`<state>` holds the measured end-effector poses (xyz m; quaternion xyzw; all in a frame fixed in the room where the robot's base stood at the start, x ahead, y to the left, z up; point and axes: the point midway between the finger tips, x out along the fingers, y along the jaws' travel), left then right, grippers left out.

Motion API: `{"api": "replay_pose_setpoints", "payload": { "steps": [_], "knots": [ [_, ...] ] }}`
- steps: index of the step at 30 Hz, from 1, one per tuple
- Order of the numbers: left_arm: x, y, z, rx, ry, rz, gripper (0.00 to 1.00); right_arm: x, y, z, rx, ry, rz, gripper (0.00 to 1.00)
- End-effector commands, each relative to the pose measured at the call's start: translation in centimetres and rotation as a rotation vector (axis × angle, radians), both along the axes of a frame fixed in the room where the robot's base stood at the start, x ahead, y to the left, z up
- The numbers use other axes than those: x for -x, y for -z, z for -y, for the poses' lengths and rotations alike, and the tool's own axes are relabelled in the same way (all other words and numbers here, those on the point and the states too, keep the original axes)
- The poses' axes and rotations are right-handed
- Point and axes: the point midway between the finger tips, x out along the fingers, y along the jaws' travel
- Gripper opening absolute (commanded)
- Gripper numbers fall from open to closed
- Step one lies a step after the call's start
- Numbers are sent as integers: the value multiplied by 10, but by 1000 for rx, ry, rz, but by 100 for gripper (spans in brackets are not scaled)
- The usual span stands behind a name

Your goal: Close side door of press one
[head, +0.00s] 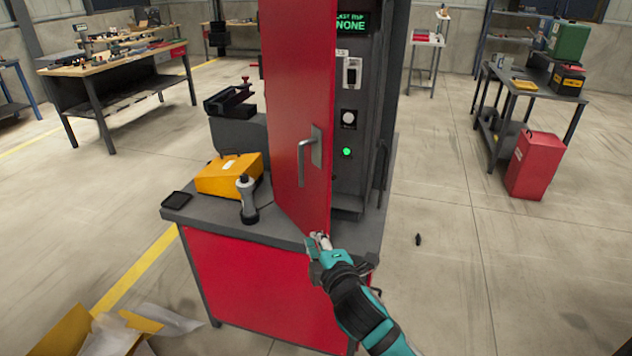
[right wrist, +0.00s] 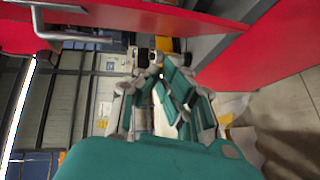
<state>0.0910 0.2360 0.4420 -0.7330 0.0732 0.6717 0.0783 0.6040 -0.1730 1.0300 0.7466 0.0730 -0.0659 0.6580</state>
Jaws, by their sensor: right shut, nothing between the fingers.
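The red side door (head: 295,85) of the press stands open in the head view, swung out toward me, with a grey lever handle (head: 308,155) on its face. The press's dark front panel (head: 349,185) shows to its right, with a green lamp and a display. My right gripper (head: 318,240) is shut and empty at the door's lower right corner. Whether it touches the door is unclear. In the right wrist view the gripper's fingers (right wrist: 165,85) are below the red door (right wrist: 160,14), and the handle (right wrist: 62,35) is at upper left. My left gripper is out of view.
On the press's bench top are a yellow box (head: 228,175), a grey-and-black bottle-like tool (head: 247,200) and a small black tray (head: 177,200). A red bin (head: 537,165) stands at right. An open carton (head: 75,335) lies at lower left. The floor right of the press is mostly clear.

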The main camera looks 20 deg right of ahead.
Motion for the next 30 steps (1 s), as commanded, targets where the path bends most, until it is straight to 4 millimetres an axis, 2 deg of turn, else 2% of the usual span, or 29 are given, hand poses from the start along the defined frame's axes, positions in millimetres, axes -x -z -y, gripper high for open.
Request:
{"api": "replay_pose_setpoints", "payload": {
  "steps": [1,3,7,10,13,19,24,30],
  "knots": [
    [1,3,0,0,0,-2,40,5,-34,-4,38,-13,66,0],
    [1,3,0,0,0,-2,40,12,-67,-7,82,-20,127,0],
    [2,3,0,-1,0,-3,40,19,-98,-9,121,-22,185,0],
    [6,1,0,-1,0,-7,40,12,-103,-9,127,-23,193,0],
    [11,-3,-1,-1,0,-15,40,-3,-104,-10,125,-21,192,0],
    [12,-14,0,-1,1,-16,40,-46,-105,-11,123,-22,192,0],
    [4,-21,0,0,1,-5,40,-81,-104,-12,122,-22,190,0],
    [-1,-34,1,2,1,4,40,-87,-102,17,125,-23,189,0]
  ]
}}
